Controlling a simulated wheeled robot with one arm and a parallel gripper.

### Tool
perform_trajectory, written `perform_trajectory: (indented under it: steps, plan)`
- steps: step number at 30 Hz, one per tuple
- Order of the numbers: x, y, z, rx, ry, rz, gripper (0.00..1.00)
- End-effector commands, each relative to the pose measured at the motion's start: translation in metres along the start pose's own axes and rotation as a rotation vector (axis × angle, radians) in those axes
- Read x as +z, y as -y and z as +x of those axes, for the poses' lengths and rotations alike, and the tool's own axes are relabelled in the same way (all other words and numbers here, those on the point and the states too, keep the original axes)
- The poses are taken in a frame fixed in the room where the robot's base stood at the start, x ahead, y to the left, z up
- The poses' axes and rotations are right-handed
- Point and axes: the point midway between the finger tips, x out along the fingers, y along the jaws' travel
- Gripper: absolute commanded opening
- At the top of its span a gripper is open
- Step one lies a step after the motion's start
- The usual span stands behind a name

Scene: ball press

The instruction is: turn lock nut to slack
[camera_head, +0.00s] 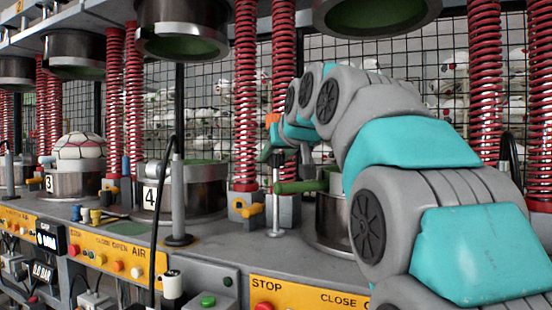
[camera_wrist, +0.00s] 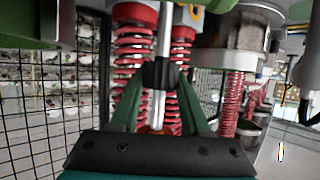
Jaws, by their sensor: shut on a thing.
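The lock nut (camera_wrist: 161,74) is a dark knob on a slim metal rod (camera_wrist: 163,35). My gripper (camera_wrist: 161,78) has its two green fingers converging on the nut from both sides, shut on it. In the head view the rod (camera_head: 276,200) stands upright on the bench, between two press stations. There my gripper (camera_head: 277,156) is small, at the rod's dark top, and the nut is hard to make out. The nut's far side is hidden.
Red springs (camera_head: 246,95) stand close behind the rod. A green lever (camera_head: 298,187) and a metal mould (camera_head: 330,220) are to its right. A yellow panel (camera_head: 312,297) with buttons lies in front. A wire mesh fence (camera_head: 210,100) runs behind.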

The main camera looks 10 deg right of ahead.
Motion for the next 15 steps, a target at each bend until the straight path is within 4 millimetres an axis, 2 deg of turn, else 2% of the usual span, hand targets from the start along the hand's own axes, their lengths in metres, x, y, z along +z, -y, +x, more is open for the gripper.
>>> perform_trajectory:
  steps: [7,15]
  plan:
    - [-0.0007,0.001,0.0011,-0.145,-0.006,-0.056,0.0]
    - [-0.001,-0.0001,-0.0006,-0.178,-0.005,-0.074,0.0]
